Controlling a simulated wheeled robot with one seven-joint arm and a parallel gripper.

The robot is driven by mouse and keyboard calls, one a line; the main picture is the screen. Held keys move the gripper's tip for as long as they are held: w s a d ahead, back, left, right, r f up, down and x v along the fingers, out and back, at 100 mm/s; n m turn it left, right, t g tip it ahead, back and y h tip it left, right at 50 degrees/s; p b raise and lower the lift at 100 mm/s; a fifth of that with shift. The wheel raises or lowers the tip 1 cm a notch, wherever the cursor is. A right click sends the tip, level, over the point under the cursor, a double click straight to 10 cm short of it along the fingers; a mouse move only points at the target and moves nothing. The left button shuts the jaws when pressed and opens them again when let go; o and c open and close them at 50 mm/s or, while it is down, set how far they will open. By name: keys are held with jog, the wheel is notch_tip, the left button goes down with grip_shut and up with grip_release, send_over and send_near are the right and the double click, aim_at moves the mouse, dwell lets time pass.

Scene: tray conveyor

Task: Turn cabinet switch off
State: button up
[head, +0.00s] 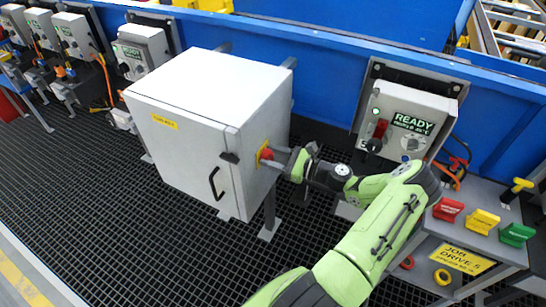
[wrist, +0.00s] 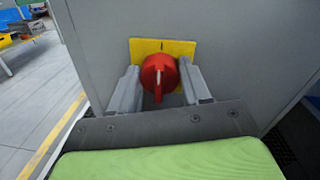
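The cabinet (head: 190,158) is a white-grey box with a black door handle and a yellow label on its front. Its switch (head: 265,153) is a red rotary knob on a yellow plate on the cabinet's right side. In the wrist view the red switch (wrist: 159,76) shows a pale line along its grip, which stands nearly upright. My gripper (head: 281,158) is at the switch from the right. In the wrist view my gripper (wrist: 158,85) has its two grey fingers apart, one on each side of the knob. Whether they touch it I cannot tell.
A grey control box (head: 405,118) reading READY stands behind my arm. A job panel (head: 465,258) with red, yellow and green blocks is at the right. A blue conveyor side (head: 330,55) runs along the back. The dark grid floor (head: 100,210) at the left front is clear.

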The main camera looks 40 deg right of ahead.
jog(key=c, duration=0.4)
jog(key=shift+n, duration=0.3)
jog(key=n, duration=0.2)
jog(key=shift+a+n+p, duration=0.1)
jog(key=shift+n+p, duration=0.3)
jog(key=n, duration=0.4)
jog(key=shift+h, duration=0.3)
jog(key=n, duration=0.2)
jog(key=n+b, duration=0.1)
jog(key=n, duration=0.2)
jog(key=shift+s+a+f+n+h, duration=0.1)
jog(key=shift+f+n+h, duration=0.1)
jog(key=shift+n+h, duration=0.1)
jog(key=shift+n+b, duration=1.2)
jog(key=shift+n, duration=0.8)
